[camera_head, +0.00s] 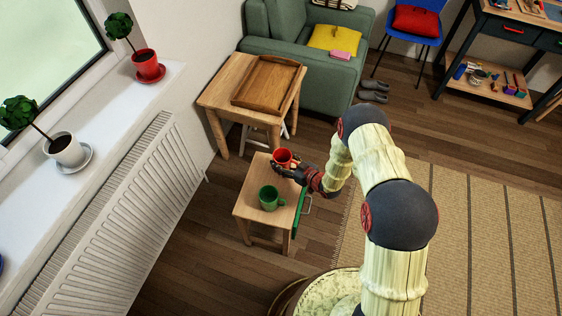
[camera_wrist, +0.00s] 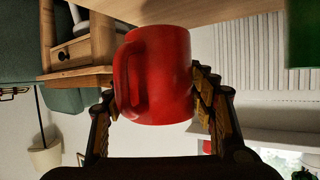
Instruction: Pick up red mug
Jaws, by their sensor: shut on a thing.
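The red mug (camera_head: 283,158) is at the back of the small wooden side table (camera_head: 247,205) in the head view. My gripper (camera_head: 284,166) is shut on it, reaching in from the right. In the wrist view the red mug (camera_wrist: 156,75) fills the middle, with its handle on the left. The two fingers of my gripper (camera_wrist: 157,110) press on either side of its body. I cannot tell whether the mug touches the tabletop.
A green mug (camera_head: 269,197) stands nearer on the same table. A larger table with a wooden tray (camera_head: 265,83) stands behind, beside a green armchair (camera_head: 325,85). A radiator (camera_head: 130,215) runs along the left wall.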

